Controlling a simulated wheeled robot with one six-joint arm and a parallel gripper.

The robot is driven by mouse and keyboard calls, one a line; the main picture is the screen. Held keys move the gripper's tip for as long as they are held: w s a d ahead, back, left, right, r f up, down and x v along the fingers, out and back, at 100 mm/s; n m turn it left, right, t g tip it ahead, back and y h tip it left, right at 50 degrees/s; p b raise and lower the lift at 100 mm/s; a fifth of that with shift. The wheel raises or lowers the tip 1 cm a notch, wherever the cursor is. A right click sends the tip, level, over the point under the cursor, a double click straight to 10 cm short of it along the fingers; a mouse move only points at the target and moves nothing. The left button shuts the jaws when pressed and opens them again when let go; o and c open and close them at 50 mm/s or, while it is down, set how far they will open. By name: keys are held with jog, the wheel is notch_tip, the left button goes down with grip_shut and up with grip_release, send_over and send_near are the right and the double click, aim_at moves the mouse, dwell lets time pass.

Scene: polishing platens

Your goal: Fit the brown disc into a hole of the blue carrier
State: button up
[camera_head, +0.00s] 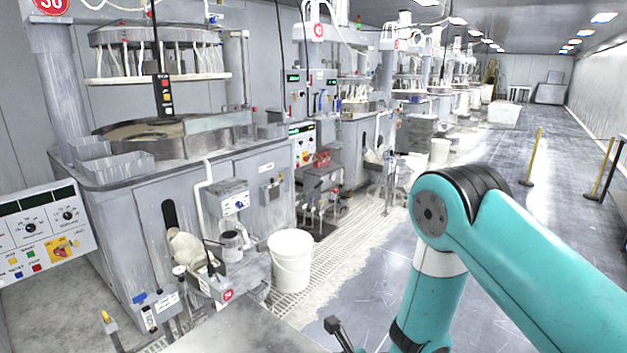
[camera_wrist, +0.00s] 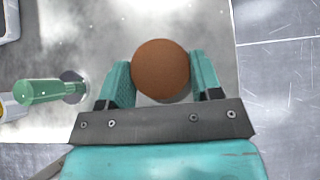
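The brown disc (camera_wrist: 160,68) is round and flat-faced and shows in the wrist view between the two teal fingers of my gripper (camera_wrist: 161,78). It spans the gap, with a finger against each side, so my gripper looks shut on it. A grey surface (camera_wrist: 80,35) lies below the disc; how far below is hard to tell. The blue carrier cannot be made out in either view. In the head view my teal arm fills the lower right, and the gripper itself is not in sight.
A green cylindrical handle (camera_wrist: 50,91) stands left of my gripper in the wrist view. In the head view, a grey polishing machine (camera_head: 150,225) stands at left, with a white bucket (camera_head: 290,262) beside it. A grey tabletop (camera_head: 245,332) is at the bottom. The aisle floor (camera_head: 500,175) at right is mostly clear.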

jog(key=shift+r+p, duration=3.1)
jog(key=shift+r, duration=0.45)
